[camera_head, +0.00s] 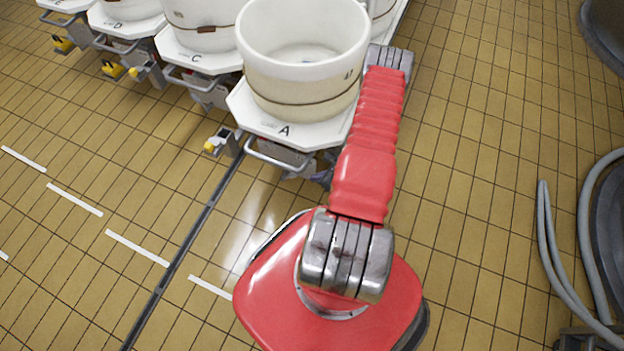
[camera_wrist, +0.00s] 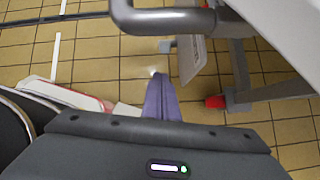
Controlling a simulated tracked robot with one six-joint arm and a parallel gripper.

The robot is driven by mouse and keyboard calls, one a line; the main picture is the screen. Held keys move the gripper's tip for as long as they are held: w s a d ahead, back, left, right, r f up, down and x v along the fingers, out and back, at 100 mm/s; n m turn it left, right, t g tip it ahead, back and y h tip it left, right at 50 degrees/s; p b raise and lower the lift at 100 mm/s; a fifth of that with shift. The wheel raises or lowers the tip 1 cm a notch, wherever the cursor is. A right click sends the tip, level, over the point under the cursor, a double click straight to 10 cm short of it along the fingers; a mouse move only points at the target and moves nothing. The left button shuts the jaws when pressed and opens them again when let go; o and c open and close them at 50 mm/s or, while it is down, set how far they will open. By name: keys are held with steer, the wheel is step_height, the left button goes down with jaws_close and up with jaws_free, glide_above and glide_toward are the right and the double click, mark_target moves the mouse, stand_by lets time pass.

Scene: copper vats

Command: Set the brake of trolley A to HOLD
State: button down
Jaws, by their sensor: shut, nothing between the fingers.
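Trolley A stands at the upper middle of the head view, its white octagonal top lettered A (camera_head: 284,131) under a large cream vat (camera_head: 303,75). A lever with a yellow end (camera_head: 210,147) projects at its front left; its marking is not readable. The trolley's grey handle bar (camera_head: 280,162) also shows at the top of the wrist view (camera_wrist: 160,18). My gripper (camera_wrist: 162,98) is shut and empty, its purple fingers low by the handle and a hanging grey plate (camera_wrist: 191,60). A red-tipped part (camera_wrist: 215,101) sits right of the fingers, apart from them. My arm hides the trolley's front right.
Trolleys C (camera_head: 195,58), D (camera_head: 117,24) and another stand in a row to the left, with similar yellow-ended levers. A dark floor channel (camera_head: 190,245) and white dashes (camera_head: 138,248) cross the tiles. Grey hoses (camera_head: 550,240) lie at the right. Floor between is clear.

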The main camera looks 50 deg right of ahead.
steer(key=shift+v, duration=1.1)
steer(key=shift+w+a+r, duration=0.15)
steer(key=s+a+r+n, duration=0.1)
steer(key=a+r+n, duration=0.9)
steer(key=r, duration=1.1)
steer(key=s+a+r+n+g+h, duration=0.1)
steer(key=a+r+n, duration=0.8)
steer(key=r, duration=1.3)
steer(key=s+a+r+n+h, duration=0.1)
steer(key=s+a+r+n, duration=0.1)
steer(key=a+r+n, duration=0.8)
step_height(320, 180, up, 12)
steer(key=n, duration=0.5)
steer(key=shift+a+g, duration=0.3)
steer(key=shift+g, duration=0.1)
steer(key=shift+r, duration=0.1)
